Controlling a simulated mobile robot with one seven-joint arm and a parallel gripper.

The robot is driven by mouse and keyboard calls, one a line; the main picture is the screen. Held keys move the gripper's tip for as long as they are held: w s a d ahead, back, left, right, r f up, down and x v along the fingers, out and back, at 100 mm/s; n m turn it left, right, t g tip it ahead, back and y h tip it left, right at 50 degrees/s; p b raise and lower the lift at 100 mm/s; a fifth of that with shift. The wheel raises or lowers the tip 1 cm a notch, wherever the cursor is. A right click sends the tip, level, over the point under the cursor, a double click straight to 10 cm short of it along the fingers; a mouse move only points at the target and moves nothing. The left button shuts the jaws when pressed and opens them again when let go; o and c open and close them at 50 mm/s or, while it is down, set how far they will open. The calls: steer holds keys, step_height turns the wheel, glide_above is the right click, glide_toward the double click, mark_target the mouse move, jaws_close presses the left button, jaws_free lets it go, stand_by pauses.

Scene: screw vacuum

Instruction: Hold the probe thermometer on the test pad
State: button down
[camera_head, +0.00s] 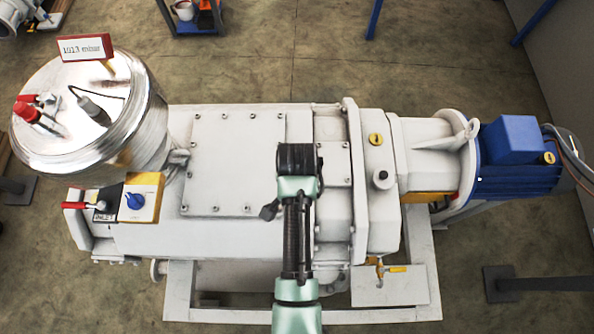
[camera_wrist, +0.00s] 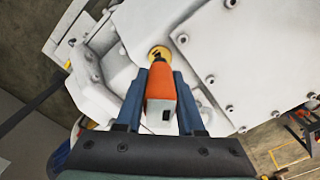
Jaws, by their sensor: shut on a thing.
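My gripper (camera_wrist: 159,78) is shut on the orange probe thermometer (camera_wrist: 162,85), whose body lies between the two blue-grey fingers in the wrist view. The thermometer's dark, narrow tip points up in the picture and overlaps a round yellow pad (camera_wrist: 153,50) on the white casing. I cannot tell whether the tip touches the pad or stops just above it. In the head view my gripper (camera_head: 297,158) is over the middle of the white pump, and its dark wrist hides the thermometer and the spot below. Two more round yellow pads show there, on the casing (camera_head: 376,139) and near the motor (camera_head: 549,158).
A bolted cover plate (camera_head: 236,160) lies left of my gripper. A shiny vessel (camera_head: 90,110) with a red-framed display (camera_head: 86,47) stands at far left. A blue knob (camera_head: 135,201) is at lower left. A blue motor (camera_head: 515,155) is at right. A black knob (camera_head: 380,178) sticks up from the casing.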

steer(key=shift+f+b, duration=0.3)
steer(key=shift+f, duration=0.25)
stand_by(0.4)
stand_by(1.5)
steer(key=shift+p, duration=0.3)
step_height(320, 180, up, 7)
steer(key=p, duration=0.7)
